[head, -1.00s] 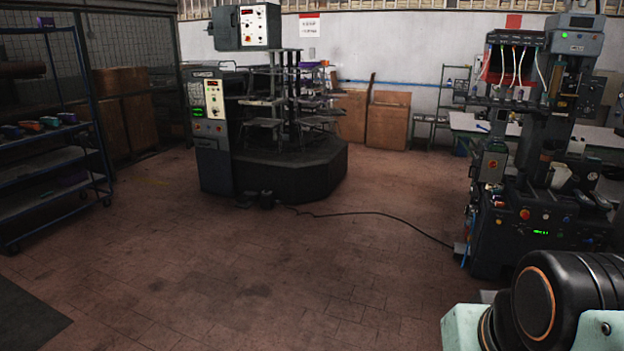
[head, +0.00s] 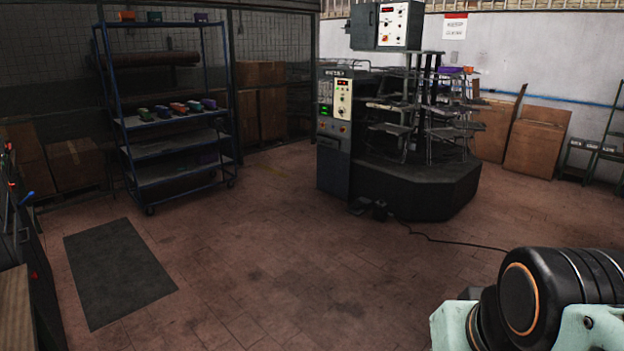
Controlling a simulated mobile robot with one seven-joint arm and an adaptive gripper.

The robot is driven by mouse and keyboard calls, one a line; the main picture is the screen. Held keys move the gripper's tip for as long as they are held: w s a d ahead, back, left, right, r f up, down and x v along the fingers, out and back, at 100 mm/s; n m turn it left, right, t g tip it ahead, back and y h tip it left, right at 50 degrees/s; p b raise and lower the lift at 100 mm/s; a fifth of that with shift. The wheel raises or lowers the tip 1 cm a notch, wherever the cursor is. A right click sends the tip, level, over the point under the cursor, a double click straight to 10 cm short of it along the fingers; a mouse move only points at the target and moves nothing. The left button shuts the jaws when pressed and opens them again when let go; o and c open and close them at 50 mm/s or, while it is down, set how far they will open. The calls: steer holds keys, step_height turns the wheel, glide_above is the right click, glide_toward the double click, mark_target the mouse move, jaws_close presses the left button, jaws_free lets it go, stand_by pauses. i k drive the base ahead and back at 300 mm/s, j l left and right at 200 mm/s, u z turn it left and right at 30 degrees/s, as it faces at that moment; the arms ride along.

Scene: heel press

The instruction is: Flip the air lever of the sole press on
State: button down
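No machine here can be surely told as the sole press. A dark machine (head: 18,262) is cut off by the left edge of the head view. A small blue handle-like part (head: 27,198) sticks out near its top; I cannot tell whether it is the air lever, or how it is set. My gripper is out of view; only a black and pale green part of my arm shows at the lower right.
A dark rotary machine (head: 425,190) with a control panel stands right of centre, a cable trailing from it. A blue shelf cart (head: 170,150) with coloured boxes stands at the left behind a dark floor mat (head: 118,270). Brown boards (head: 537,140) lean at the back wall. The middle floor is clear.

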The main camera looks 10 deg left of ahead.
mark_target(31, 194)
steer(key=i+j+u, duration=0.1)
steer(key=i+u, duration=0.7)
steer(key=u, duration=0.15)
steer(key=i+u, duration=0.65)
steer(key=i, duration=0.3)
steer(key=i+u, duration=0.3)
steer(key=i, duration=0.8)
steer(key=i+j+u, duration=0.15)
steer(key=i, duration=0.2)
steer(key=i+u, duration=0.15)
steer(key=i, duration=0.2)
